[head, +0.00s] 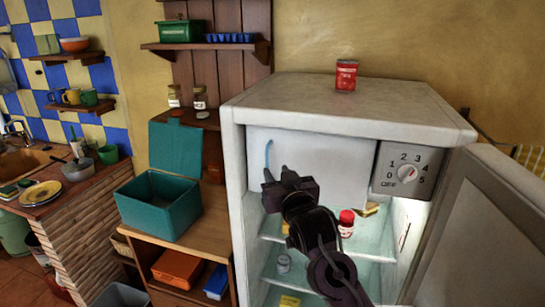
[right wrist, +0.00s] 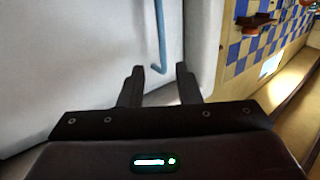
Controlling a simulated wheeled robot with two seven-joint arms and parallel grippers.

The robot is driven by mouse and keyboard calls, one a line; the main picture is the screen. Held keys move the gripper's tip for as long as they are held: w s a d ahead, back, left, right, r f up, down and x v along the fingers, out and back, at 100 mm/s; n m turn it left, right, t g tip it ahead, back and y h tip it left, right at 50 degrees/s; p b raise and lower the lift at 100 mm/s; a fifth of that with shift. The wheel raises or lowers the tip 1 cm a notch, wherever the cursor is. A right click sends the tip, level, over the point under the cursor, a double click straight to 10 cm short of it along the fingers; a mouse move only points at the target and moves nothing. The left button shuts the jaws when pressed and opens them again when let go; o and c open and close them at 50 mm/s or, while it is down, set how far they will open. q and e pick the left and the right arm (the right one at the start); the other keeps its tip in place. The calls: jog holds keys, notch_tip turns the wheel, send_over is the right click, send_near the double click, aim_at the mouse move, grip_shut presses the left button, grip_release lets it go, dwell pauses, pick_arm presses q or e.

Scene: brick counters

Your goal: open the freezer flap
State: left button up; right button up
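The white freezer flap (head: 320,165) is closed at the top of the open fridge (head: 345,105). Its blue handle (head: 268,157) is a thin upright bar near the flap's left edge. My right gripper (head: 285,178) is in front of the flap, just below and right of the handle. In the right wrist view the handle (right wrist: 161,40) runs down toward the space between the two fingertips (right wrist: 160,72). My left gripper is not in view.
The fridge door (head: 480,235) stands open at the right. A dial (head: 408,172) is right of the flap. Shelves below hold a red-capped jar (head: 346,222) and other food. A teal box (head: 160,205) sits on the left counter.

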aim_at(268, 160)
jog(key=w, duration=0.1)
jog(key=w+a+p, duration=0.1)
jog(key=w, duration=0.1)
jog(key=shift+a+r+p, duration=0.25)
jog(key=shift+r+p, duration=0.05)
jog(key=shift+r, duration=0.1)
jog(key=shift+f+p+x, duration=0.2)
jog(key=shift+p+x, duration=0.1)
jog(key=shift+x, duration=0.75)
jog(key=shift+w+f, duration=0.15)
jog(key=shift+w, duration=0.35)
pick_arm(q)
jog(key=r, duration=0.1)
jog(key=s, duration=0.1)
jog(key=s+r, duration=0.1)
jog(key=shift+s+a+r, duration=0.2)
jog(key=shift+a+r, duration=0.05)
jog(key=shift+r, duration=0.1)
pick_arm(e)
grip_shut()
